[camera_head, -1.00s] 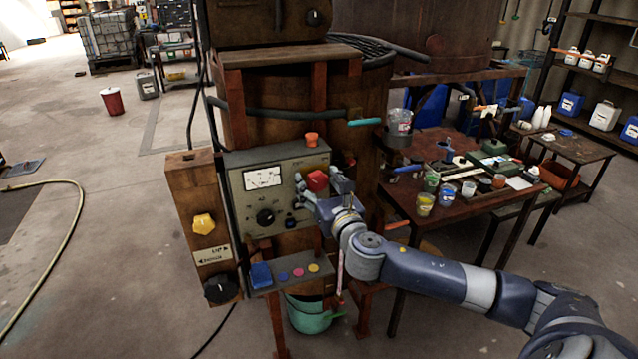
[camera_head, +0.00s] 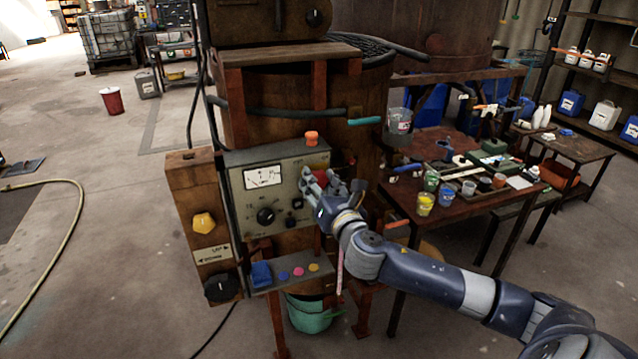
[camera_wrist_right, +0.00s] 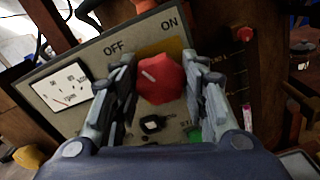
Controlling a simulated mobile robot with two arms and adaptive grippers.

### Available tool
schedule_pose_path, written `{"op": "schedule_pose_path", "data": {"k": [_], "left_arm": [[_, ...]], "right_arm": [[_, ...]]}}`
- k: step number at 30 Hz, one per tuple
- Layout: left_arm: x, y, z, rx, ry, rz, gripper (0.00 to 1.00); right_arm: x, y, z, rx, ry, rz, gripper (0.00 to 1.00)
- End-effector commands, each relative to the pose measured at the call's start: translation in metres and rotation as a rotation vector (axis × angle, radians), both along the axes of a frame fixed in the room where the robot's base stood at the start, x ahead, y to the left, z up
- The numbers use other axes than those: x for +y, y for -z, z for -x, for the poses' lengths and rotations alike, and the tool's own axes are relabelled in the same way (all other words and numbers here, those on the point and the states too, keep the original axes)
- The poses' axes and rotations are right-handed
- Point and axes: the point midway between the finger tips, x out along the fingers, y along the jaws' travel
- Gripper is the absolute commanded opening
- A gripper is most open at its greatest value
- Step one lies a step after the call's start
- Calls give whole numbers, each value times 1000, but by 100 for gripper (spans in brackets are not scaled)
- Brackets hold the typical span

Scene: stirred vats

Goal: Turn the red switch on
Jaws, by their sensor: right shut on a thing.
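The red switch (camera_wrist_right: 161,80) is a faceted knob with a short white mark, on a grey panel under the printed words OFF and ON. In the wrist view my right gripper (camera_wrist_right: 160,72) has one finger on each side of the knob, shut on it. In the head view the right gripper (camera_head: 327,182) is at the right part of the grey control panel (camera_head: 240,204) and covers most of the knob. My left gripper is not in view.
The panel also has a white meter (camera_head: 262,177), a black dial (camera_head: 265,216) and an orange knob (camera_head: 311,138) on top. A yellow knob (camera_head: 204,223) is on the wooden post at left. A cluttered table (camera_head: 410,195) stands close on the right.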

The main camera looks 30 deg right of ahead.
Motion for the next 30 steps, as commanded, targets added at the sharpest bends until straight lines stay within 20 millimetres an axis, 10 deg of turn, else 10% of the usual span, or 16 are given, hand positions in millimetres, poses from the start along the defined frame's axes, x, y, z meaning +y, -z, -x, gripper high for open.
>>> {"op": "schedule_pose_path", "data": {"k": [30], "left_arm": [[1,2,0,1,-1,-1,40]], "right_arm": [[-1,1,0,-224,2,-930,17]]}}
